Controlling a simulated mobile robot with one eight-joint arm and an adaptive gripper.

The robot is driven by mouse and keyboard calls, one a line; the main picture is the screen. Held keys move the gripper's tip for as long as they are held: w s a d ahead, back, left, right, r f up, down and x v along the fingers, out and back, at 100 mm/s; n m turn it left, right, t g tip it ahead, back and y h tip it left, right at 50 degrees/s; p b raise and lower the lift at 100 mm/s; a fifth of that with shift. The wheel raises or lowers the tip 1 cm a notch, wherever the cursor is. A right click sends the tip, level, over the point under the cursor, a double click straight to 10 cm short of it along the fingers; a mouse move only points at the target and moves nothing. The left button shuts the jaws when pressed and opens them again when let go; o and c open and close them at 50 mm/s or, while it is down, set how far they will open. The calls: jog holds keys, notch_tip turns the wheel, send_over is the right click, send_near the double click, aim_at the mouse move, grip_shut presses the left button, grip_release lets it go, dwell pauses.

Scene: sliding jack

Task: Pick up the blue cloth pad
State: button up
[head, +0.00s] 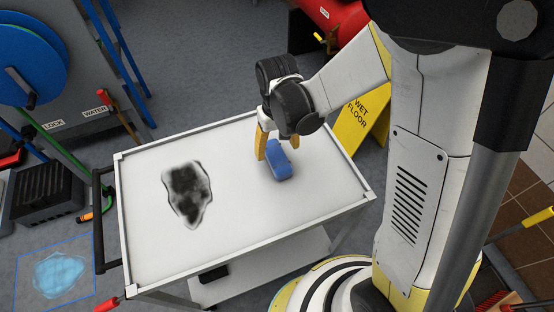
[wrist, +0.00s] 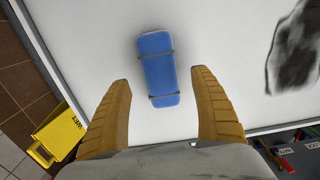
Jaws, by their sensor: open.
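The blue cloth pad (head: 280,164) lies on the white top of the cart (head: 240,222), right of its middle. In the wrist view the pad (wrist: 158,68) is a rounded blue block with two dark bands across it. My gripper (head: 278,150) is above the cart top at the pad, its yellow fingers apart. In the wrist view the open fingers (wrist: 161,78) point toward the pad, which lies between and mostly beyond their tips. The fingers do not touch it in that view. Part of the pad's far end is hidden by my gripper in the head view.
A dark smudged patch (head: 187,194) marks the cart top left of the pad. The cart has a raised rim. A yellow wet-floor sign (head: 357,122) stands behind the cart's right side. A red tank (head: 330,18) is at the back. The cart top is otherwise clear.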

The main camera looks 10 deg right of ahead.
aim_at(277, 154)
notch_tip(277, 154, down, 4)
jog(key=shift+w+f+b, duration=0.1)
jog(key=shift+f+b, duration=0.05)
jog(key=shift+b, duration=0.7)
jog(key=c, duration=1.3)
jog(key=shift+r, duration=0.2)
notch_tip(277, 154, up, 5)
jog(key=p, duration=0.2)
jog(key=shift+f+p, duration=0.2)
jog(key=shift+p, duration=0.15)
jog(key=s+r+p, duration=0.1)
jog(key=s+r, duration=0.1)
jog(key=s, duration=0.2)
jog(key=s+r+p, duration=0.1)
jog(key=s+r, duration=0.1)
jog(key=s, duration=0.1)
jog(key=s+r+p, duration=0.1)
jog(key=s+r, duration=0.1)
jog(key=s, duration=0.2)
jog(key=shift+s+d+r+p, duration=0.1)
jog(key=shift+s+p, duration=0.2)
jog(key=shift+s, duration=0.05)
